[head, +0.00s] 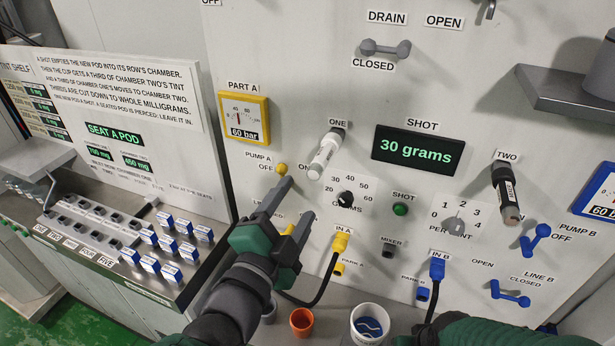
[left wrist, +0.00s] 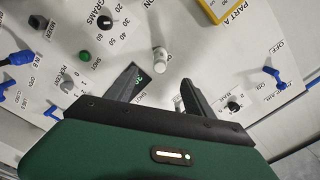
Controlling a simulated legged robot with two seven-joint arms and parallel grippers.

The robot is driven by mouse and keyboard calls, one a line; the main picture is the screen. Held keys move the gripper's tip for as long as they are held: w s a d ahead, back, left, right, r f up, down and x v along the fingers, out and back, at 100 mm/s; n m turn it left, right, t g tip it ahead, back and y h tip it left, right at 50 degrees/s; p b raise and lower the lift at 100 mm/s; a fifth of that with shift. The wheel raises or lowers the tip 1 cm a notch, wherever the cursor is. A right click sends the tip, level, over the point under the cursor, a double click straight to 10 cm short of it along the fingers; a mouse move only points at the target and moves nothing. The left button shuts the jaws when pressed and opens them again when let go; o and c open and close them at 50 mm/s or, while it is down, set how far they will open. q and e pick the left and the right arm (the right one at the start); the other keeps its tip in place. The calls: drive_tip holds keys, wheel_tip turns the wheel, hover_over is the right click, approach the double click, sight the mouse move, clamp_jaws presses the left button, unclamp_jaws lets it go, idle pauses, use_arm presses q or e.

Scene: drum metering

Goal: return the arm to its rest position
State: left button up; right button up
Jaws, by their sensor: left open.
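My left arm comes in from the bottom of the head view. Its gripper (head: 297,202) is open, its two grey fingers pointing up toward the panel below the yellow PUMP A knob (head: 281,169). Nothing shows between the fingers. In the left wrist view the same open gripper (left wrist: 160,92) has its fingers apart and empty, with the panel beyond them. The fingers partly cover the labels around line A; contact with the panel cannot be told. My right gripper is out of view.
The white panel (head: 290,60) carries the white handle ONE (head: 325,154), black handle TWO (head: 506,192), a 30 grams display (head: 417,150) and blue levers. An orange cup (head: 302,322) and white bucket (head: 369,325) stand below. Blue-and-white pods (head: 168,243) sit at left.

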use_arm(q)
drive_tip(key=s+a+f+n+g+y+b, duration=0.15)
drive_tip(key=a+f+n+g, duration=0.3)
drive_tip(key=f, duration=0.75)
drive_tip(key=s+a+f+n+g+y+b, duration=0.1)
drive_tip(key=a+f+n+g+y, duration=0.3)
drive_tip(key=f, duration=0.8)
drive_tip(key=s+a+f+n+g, duration=0.6)
drive_tip(key=s+a+f+n, duration=0.1)
drive_tip(key=s+f, duration=0.2)
drive_tip(key=shift+s+f+b, duration=0.4)
drive_tip(key=shift+s, duration=0.25)
